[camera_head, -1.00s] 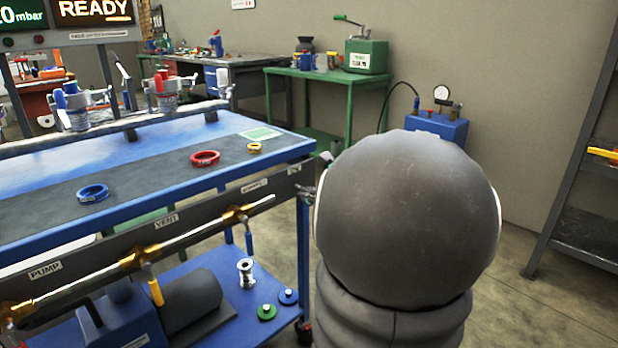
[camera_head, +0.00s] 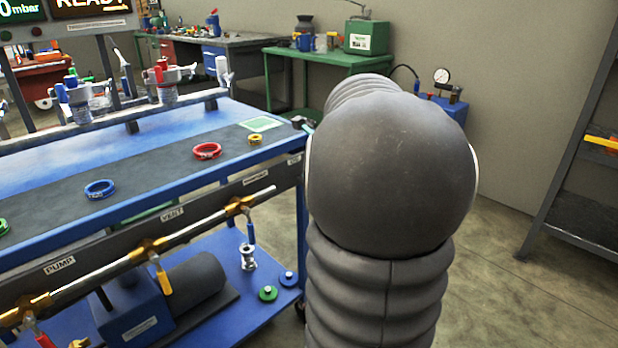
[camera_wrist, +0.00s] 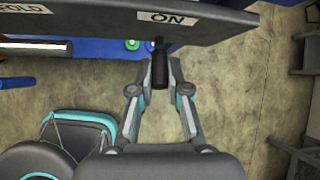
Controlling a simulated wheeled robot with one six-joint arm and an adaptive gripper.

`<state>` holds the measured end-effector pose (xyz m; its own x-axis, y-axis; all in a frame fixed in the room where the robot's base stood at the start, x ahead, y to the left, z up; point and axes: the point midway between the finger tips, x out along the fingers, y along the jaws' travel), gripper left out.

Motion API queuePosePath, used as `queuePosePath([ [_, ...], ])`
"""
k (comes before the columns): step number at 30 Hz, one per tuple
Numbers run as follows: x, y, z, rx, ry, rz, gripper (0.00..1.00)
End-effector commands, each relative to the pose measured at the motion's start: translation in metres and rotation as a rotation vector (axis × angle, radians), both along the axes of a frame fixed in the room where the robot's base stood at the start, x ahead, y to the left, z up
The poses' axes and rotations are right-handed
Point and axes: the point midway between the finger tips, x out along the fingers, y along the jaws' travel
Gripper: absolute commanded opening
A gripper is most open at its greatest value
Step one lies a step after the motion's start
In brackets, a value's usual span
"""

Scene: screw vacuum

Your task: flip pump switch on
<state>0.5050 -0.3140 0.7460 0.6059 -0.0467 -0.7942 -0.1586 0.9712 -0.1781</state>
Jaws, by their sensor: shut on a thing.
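The pump switch shows in the wrist view as a short dark lever (camera_wrist: 160,68) at the panel's edge, just beyond the white ON label (camera_wrist: 168,19). My gripper (camera_wrist: 159,84) is shut on this lever, with one grey finger on each side of it. I cannot tell whether the lever is in its on or off position. The small ON label (camera_head: 295,160) shows there at the right end of the panel.
The blue cart (camera_head: 150,150) carries a blue ring (camera_head: 99,189), a red ring (camera_head: 207,151) and a yellow ring (camera_head: 255,139). A pipe with valves (camera_head: 200,228) runs along its front. A green bench (camera_head: 330,62) stands behind. A dark shelf (camera_head: 585,215) is at right.

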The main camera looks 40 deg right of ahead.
Motion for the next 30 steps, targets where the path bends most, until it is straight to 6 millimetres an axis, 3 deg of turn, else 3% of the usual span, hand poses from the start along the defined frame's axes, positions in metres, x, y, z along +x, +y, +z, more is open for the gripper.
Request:
queuePosePath([
  [23,0.0022,-0.0003,0.0039,-0.006,0.067,-0.001,0.0],
  [24,0.0022,-0.0003,0.0039,-0.006,0.066,-0.001,0.23],
  [26,0.0021,-0.0002,0.0039,-0.006,0.067,-0.001,0.38],
  [30,0.0018,0.0,0.0035,-0.005,0.067,0.0,0.41],
])
